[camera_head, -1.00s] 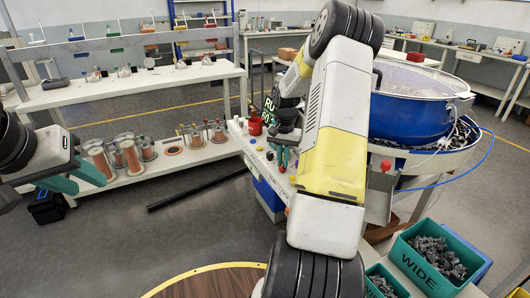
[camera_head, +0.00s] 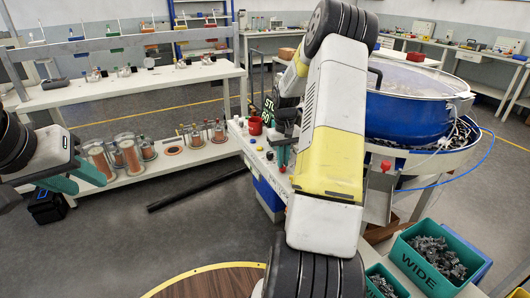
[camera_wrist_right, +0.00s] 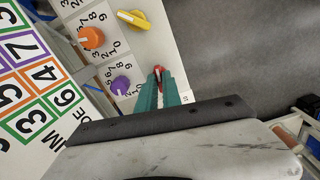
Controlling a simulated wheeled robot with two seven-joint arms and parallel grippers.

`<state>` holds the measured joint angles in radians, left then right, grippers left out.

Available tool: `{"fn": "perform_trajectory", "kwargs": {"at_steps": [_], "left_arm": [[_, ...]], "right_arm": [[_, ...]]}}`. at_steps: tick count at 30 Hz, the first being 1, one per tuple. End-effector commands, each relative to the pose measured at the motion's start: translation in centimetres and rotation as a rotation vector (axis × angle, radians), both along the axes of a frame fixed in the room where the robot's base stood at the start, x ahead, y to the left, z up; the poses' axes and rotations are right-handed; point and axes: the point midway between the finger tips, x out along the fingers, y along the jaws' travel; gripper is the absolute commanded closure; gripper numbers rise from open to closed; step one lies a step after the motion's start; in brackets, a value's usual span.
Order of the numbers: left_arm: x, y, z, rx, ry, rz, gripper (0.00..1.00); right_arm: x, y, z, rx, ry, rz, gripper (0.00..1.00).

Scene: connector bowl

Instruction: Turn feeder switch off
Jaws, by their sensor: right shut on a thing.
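The control panel fills the upper left of the right wrist view (camera_wrist_right: 152,48), with a small red switch (camera_wrist_right: 158,74) near its edge. My right gripper (camera_wrist_right: 159,88) has its teal fingers closed around the red switch, which partly hides it. In the head view my right gripper (camera_head: 283,155) is at the panel's front, partly hidden by my arm. A dark display (camera_head: 288,108) behind my arm shows partly hidden green letters, beginning "ST". My left gripper (camera_head: 80,178) is at the far left, its teal fingers apart and empty, away from the panel.
A yellow switch (camera_wrist_right: 132,18), an orange knob (camera_wrist_right: 91,38) and a purple knob (camera_wrist_right: 121,85) sit close to the red switch. The blue bowl feeder (camera_head: 410,115) stands right of my arm. A green "WIDE" bin (camera_head: 435,258) is at lower right.

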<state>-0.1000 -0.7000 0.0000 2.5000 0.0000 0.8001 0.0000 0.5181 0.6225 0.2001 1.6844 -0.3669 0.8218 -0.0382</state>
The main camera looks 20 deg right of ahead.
Motion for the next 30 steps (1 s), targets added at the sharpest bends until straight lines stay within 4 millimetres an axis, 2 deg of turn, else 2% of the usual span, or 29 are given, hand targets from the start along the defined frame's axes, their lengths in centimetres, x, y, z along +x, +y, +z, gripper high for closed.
{"fn": "perform_trajectory", "kwargs": {"at_steps": [18,30], "left_arm": [[0.00,0.00,0.00,0.000,0.000,0.000,0.64],[0.00,0.00,0.00,0.000,0.000,0.000,0.64]], "right_arm": [[0.10,-0.03,0.13,-0.002,-0.003,0.579,1.00],[0.10,-0.07,0.13,-0.002,-0.003,0.853,1.00]]}}
